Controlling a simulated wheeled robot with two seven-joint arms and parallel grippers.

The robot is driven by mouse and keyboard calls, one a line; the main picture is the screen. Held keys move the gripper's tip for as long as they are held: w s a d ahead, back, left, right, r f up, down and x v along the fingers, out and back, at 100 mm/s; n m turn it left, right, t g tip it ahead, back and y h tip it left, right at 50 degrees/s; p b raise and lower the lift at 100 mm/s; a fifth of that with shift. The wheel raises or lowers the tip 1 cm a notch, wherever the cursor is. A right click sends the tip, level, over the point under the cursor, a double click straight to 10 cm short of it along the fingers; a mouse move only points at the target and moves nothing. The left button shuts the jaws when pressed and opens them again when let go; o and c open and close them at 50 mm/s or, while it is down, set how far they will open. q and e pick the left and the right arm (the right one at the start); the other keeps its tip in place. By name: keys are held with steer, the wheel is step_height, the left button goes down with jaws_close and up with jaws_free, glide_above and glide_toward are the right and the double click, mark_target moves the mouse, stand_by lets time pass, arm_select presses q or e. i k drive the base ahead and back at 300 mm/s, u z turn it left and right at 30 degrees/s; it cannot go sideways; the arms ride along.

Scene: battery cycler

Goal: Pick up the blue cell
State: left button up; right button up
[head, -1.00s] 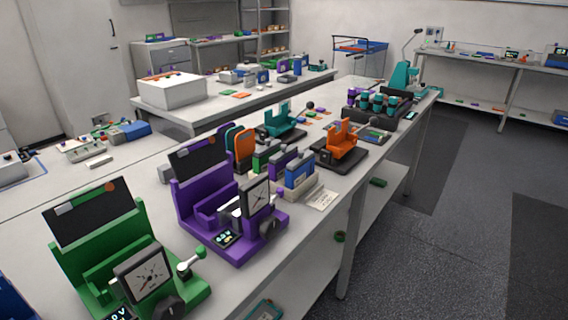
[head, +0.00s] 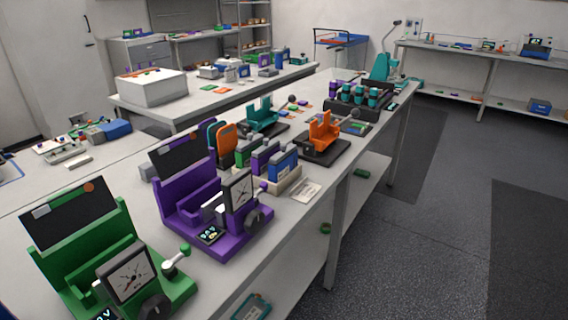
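A blue cell (head: 283,167) stands upright at the right end of a row in a pale holder (head: 284,188) on the near bench. A purple cell (head: 264,157) and a green cell (head: 246,152) stand beside it to the left. A small printed card lies just right of the holder. Neither of my grippers shows in the head view, so nothing is seen near the blue cell.
A purple cycler (head: 215,235) and a green cycler (head: 100,262) stand nearer on the bench (head: 262,248). An orange fixture (head: 322,138) stands behind the cells. Open grey floor (head: 425,245) lies to the right of the bench.

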mark_target(276, 172)
steer(key=z, duration=0.15)
steer(key=k, duration=1.1)
steer(key=z, duration=3.35)
steer(key=i, duration=0.2)
steer(key=u, duration=2.1)
steer(key=i, duration=2.75)
steer(key=u, duration=1)
steer(key=i, duration=1.3)
steer(key=u, duration=1.8)
steer(key=i, duration=0.55)
steer(key=u, duration=0.4)
